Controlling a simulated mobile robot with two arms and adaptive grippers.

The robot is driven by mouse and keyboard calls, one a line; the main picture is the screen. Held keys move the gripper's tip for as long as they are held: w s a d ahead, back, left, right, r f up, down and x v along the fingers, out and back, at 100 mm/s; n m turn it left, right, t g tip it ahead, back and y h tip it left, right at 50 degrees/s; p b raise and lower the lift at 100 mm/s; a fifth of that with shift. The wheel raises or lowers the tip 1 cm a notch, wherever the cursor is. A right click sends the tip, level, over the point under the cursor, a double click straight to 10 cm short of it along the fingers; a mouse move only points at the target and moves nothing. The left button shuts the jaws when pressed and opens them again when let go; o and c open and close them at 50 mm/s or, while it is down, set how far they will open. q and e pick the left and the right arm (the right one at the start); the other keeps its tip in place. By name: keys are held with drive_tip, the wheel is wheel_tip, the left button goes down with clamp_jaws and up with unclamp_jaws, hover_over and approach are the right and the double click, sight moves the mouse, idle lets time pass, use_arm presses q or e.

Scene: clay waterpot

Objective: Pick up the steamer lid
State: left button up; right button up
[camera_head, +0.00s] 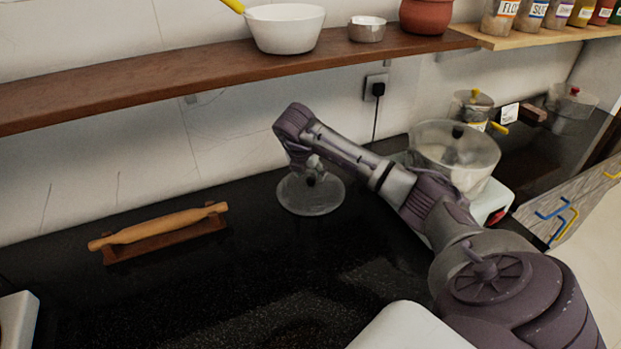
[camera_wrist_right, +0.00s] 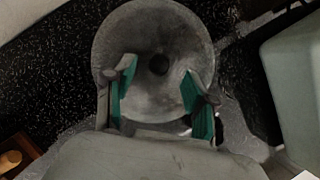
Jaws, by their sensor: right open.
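The steamer lid (camera_head: 322,202) is a round, see-through grey disc with a dark knob, lying on the black counter below the shelf. In the right wrist view the lid (camera_wrist_right: 165,25) fills the upper middle, with its dark round knob (camera_wrist_right: 158,65) near the centre. My right gripper (camera_head: 312,172) is over the lid and partly hides it in the head view. In the wrist view its green-padded fingers (camera_wrist_right: 158,72) are open, one on each side of the knob, with a gap to it on both sides. My left gripper is not in view.
A glass steamer pot (camera_head: 455,150) stands on a white appliance (camera_head: 490,203) to the right, behind my right arm. A rolling pin (camera_head: 160,226) rests on a wooden stand at left. A wooden shelf (camera_head: 200,78) runs above the counter. The counter's middle is clear.

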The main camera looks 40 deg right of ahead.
sight(311, 179)
drive_tip(key=x, duration=0.2)
drive_tip(key=shift+w+f, duration=0.1)
drive_tip(key=shift+f, duration=0.15)
drive_tip(key=shift+d+f, duration=0.15)
drive_tip(key=shift+f, duration=0.1)
drive_tip(key=c, duration=0.9)
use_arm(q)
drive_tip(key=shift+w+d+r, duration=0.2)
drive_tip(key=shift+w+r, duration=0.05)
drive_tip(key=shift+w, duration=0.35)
use_arm(e)
drive_tip(key=shift+w+r, duration=0.1)
clamp_jaws()
